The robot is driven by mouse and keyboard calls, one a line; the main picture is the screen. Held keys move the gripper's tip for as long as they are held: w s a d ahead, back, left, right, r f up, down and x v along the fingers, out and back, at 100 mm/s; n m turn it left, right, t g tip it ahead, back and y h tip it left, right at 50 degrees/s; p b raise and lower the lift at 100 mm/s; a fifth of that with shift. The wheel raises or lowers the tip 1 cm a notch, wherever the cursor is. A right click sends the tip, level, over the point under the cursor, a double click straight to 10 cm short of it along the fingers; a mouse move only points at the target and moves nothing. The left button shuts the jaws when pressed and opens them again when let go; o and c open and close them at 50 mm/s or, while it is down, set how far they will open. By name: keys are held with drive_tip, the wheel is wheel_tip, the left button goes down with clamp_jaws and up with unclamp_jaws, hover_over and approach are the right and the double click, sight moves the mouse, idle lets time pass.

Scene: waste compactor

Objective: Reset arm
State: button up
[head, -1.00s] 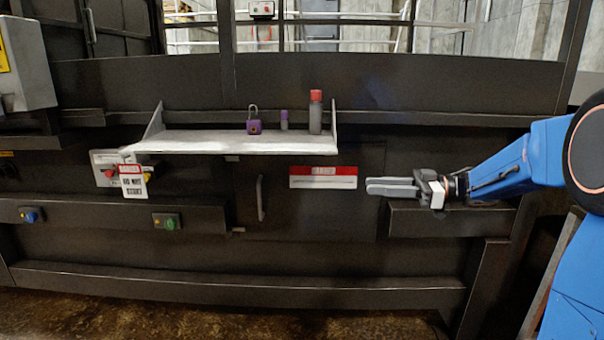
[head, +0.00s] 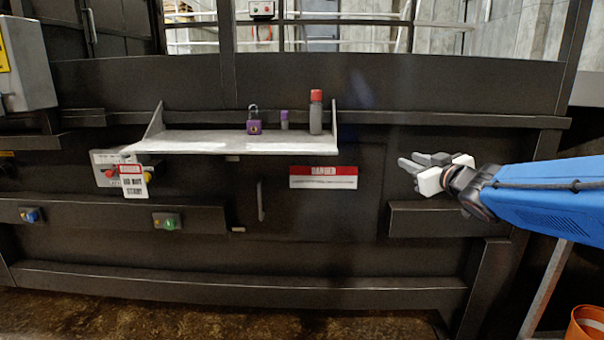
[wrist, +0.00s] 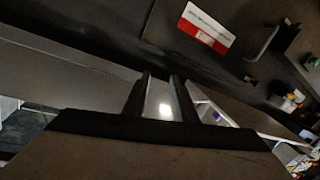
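My arm reaches in from the right in the head view. My gripper (head: 418,162) is in front of the dark panel, right of the red-and-white danger sign (head: 323,177). Its fingers are apart with nothing between them. In the wrist view the two fingers (wrist: 159,85) stand with a narrow empty gap between them. The sign also shows in the wrist view (wrist: 206,27), at the upper middle, tilted.
A tagged control box (head: 102,160) and a green button (head: 168,222) are left. An orange container (head: 586,326) is at lower right.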

drive_tip(key=s+d+f+m+g+h, duration=0.2)
drive_tip(key=s+d+f+m+h, duration=0.25)
drive_tip(key=s, duration=0.35)
drive_tip(key=s+a+f+g, duration=0.1)
drive_tip(key=s+f+g, duration=0.2)
drive_tip(key=s+f, duration=0.3)
drive_tip(key=s+a+f+m+g+y, duration=0.1)
drive_tip(key=s+f, duration=0.5)
drive_tip(key=s, duration=0.7)
drive_tip(key=s+a+f+g, duration=0.3)
drive_tip(key=s+f+g, duration=0.2)
drive_tip(key=s+f, duration=0.2)
drive_tip(key=shift+s+g, duration=0.4)
drive_tip(key=shift+s, duration=0.8)
